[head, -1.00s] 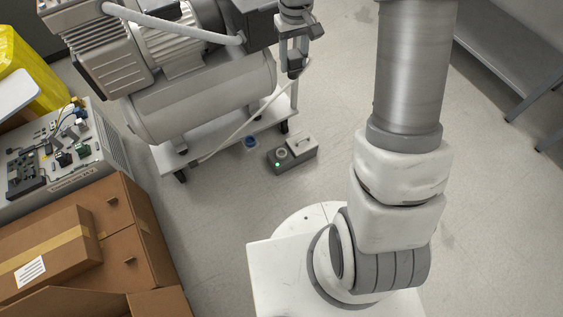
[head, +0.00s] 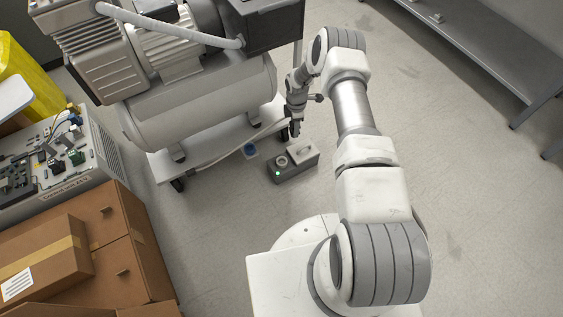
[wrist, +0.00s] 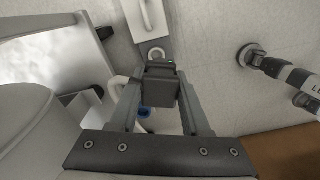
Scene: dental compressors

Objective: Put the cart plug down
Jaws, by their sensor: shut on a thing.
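The cart plug (wrist: 162,92) is a dark block between the two fingers of my gripper (wrist: 161,78) in the wrist view. In the head view my gripper (head: 295,124) points down beside the cart's right end, and the plug there is small and partly hidden. A pale cord (head: 236,138) runs from the plug along the side of the white wheeled cart (head: 162,166). I cannot tell the plug's exact height above the floor.
A grey box (head: 293,168) with a green light, a round socket and a handle stands on the floor near the gripper. A blue round thing (head: 249,151) lies by the cart. A compressor tank (head: 200,110) fills the cart. Cardboard boxes (head: 75,250) stand left.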

